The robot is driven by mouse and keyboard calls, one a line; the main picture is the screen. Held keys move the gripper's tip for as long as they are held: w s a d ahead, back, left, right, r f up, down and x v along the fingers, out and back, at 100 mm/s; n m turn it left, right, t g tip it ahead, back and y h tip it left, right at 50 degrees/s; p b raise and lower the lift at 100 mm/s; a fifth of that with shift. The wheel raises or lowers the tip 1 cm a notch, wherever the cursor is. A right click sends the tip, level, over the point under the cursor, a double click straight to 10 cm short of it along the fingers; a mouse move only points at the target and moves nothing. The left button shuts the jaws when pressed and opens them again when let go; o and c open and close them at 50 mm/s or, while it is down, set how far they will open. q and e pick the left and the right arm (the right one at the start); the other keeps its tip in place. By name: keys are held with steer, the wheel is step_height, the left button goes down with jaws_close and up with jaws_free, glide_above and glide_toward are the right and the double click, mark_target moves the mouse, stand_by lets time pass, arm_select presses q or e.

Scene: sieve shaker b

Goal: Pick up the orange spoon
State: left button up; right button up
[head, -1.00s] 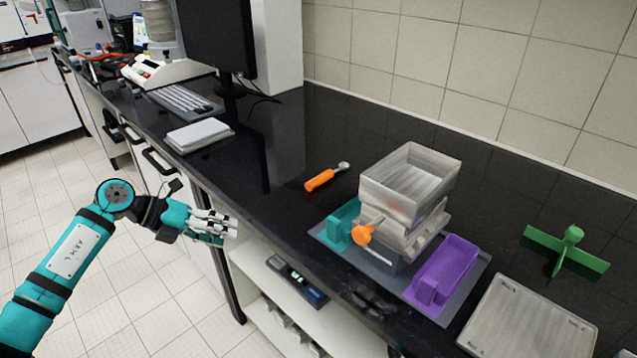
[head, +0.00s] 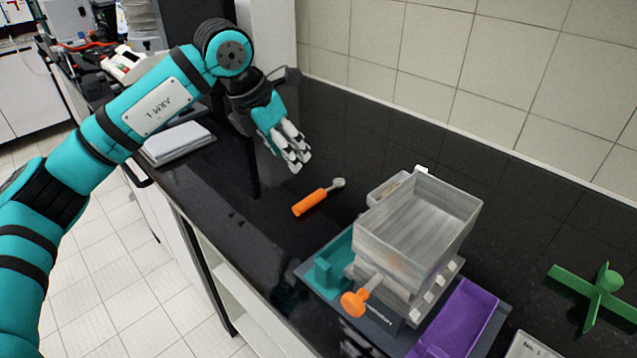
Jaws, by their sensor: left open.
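The orange spoon (head: 311,202) lies on the black bench top in the head view, left of the sieve stack. Its orange handle points to the lower left and its small grey bowl to the upper right. My left gripper (head: 298,165) is above the bench, just behind and slightly left of the spoon in the picture. Its fingers point down and to the right. It is open, holds nothing and looks apart from the spoon. My right gripper is not in view.
A clear sieve stack (head: 415,225) with an orange knob (head: 354,303) stands right of the spoon, between a teal tray (head: 330,262) and a purple tray (head: 462,322). A green cross-shaped part (head: 600,288) lies far right. White notebooks (head: 176,143) lie at left. Bench around the spoon is clear.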

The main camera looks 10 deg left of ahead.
arm_select(q)
steer(key=p, duration=0.2)
glide_toward(311, 196)
steer(key=shift+y, duration=0.3)
steer(key=x, duration=0.2)
steer(key=d+x, duration=0.1)
steer(key=x, duration=0.1)
steer(key=shift+w, duration=0.1)
steer(key=p+x, duration=0.2)
steer(key=x, duration=0.2)
steer(key=shift+a+f, duration=0.15)
steer(key=shift+f, duration=0.05)
steer(key=shift+w+f, duration=0.1)
steer(key=shift+f, duration=0.2)
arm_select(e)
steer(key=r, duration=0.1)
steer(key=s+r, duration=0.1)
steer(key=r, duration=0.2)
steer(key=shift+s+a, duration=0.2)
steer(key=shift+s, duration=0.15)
arm_select(q)
steer(key=shift+f, duration=0.1)
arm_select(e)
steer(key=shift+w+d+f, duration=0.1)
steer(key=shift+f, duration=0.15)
arm_select(q)
jaws_close()
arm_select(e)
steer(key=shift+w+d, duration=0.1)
